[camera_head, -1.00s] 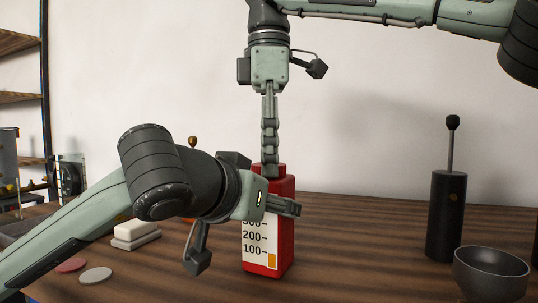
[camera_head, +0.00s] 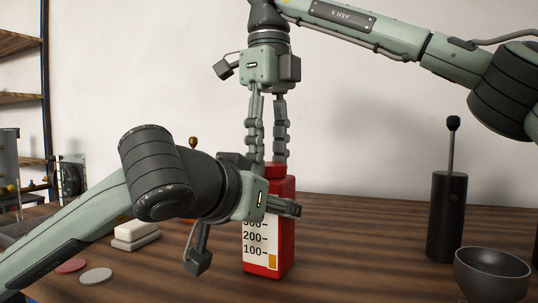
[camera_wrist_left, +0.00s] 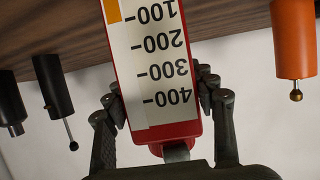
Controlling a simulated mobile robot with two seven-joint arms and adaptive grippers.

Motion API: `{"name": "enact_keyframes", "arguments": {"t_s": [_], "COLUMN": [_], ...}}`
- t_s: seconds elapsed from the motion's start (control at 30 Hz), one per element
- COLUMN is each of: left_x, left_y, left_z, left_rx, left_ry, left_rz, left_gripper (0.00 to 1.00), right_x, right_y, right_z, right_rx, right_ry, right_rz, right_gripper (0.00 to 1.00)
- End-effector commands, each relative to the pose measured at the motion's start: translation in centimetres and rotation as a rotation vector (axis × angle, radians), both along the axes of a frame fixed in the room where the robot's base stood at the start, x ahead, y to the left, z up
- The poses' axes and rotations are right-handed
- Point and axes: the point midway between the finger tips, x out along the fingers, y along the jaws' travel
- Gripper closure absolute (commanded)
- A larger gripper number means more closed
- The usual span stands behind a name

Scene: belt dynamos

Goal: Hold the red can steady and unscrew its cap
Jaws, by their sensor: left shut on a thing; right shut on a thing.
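The red can (camera_head: 285,235) stands upright on the wooden table, with a white graduated label facing me. My left gripper (camera_head: 290,208) is shut around its upper body from the left. In the left wrist view the can (camera_wrist_left: 150,50) appears upside down, with a finger on each side.
A black cylinder with a knobbed rod (camera_head: 446,215) and a dark bowl (camera_head: 491,272) stand at the right. White blocks (camera_head: 136,235) and flat discs (camera_head: 96,275) lie at the left. The table between can and bowl is clear. An orange object (camera_wrist_left: 295,40) shows in the left wrist view.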

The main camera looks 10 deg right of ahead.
Motion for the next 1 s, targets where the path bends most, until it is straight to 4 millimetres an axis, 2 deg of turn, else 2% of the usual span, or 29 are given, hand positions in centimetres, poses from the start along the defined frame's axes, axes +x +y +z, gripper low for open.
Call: {"name": "enact_keyframes", "arguments": {"t_s": [0.1,0.7,0.8,0.9,1.0], "left_x": [-0.04,-0.06,-0.06,-0.07,-0.07], "left_y": [-0.03,-0.03,-0.04,-0.03,-0.03], "left_z": [0.05,0.04,0.04,0.05,0.05], "left_rx": [-0.001,0.0,0.0,0.0,0.0], "left_ry": [-0.001,-0.001,-0.001,-0.001,-0.001], "left_rz": [-0.001,-0.002,-0.002,-0.002,-0.002], "left_gripper": [1.0,1.0,1.0,1.0,1.0], "right_x": [0.01,-0.04,-0.03,-0.04,-0.04], "right_y": [-0.01,-0.05,-0.06,-0.06,-0.06], "right_z": [0.04,0.13,0.14,0.14,0.14], "right_rx": [0.0,-0.001,-0.001,-0.002,-0.002], "right_ry": [-0.001,0.0,0.0,-0.001,-0.001], "right_rz": [0.303,1.868,2.057,2.171,2.177], "right_gripper": [0.91,0.91,0.91,0.91,0.91]}}
